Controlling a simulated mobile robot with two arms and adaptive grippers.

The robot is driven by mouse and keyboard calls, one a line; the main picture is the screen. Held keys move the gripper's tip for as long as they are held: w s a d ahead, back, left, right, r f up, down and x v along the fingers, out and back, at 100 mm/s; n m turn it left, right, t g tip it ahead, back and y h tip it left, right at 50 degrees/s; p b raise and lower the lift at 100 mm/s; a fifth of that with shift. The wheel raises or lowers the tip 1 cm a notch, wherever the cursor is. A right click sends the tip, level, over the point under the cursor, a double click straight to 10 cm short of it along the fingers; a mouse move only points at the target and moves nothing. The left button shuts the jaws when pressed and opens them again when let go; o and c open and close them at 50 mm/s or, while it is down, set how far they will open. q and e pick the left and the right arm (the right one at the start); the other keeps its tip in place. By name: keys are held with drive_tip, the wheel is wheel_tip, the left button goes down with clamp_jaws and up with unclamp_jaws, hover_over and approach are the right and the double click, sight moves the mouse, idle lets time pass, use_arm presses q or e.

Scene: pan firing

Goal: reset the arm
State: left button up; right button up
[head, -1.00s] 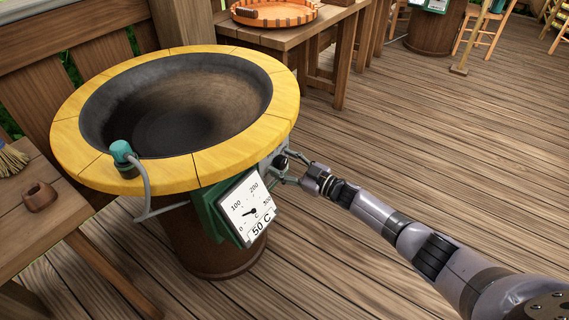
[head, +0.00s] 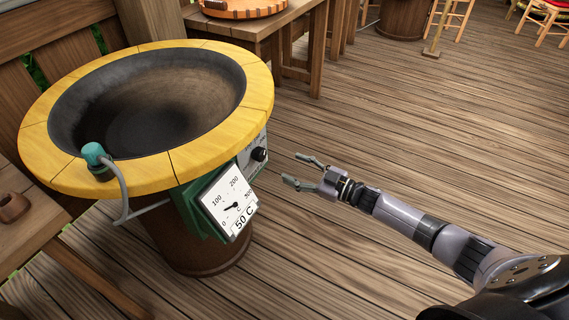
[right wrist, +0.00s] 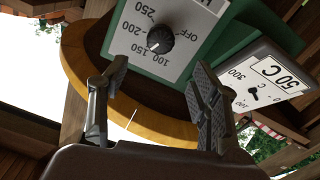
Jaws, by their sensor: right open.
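My right gripper (head: 294,171) is open and empty. In the head view it is to the right of the pan stove, apart from the black control knob (head: 260,154). In the right wrist view the two fingers of the right gripper (right wrist: 155,105) are spread, with the knob (right wrist: 160,40) on its grey dial plate beyond them. The large round pan (head: 150,105) has a yellow rim (head: 215,155). A gauge (head: 229,203) on the stove reads 50 C, and it also shows in the right wrist view (right wrist: 262,85). My left gripper is not in view.
A teal clamp-like fitting (head: 94,155) with a grey tube sits on the rim. A side table with a brown pot (head: 13,206) is at the left. A table (head: 280,22) with an orange tray (head: 245,8) stands behind.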

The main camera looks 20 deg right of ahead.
drive_tip(key=shift+s+d, duration=0.1)
drive_tip(key=shift+s, duration=0.1)
idle(0.4)
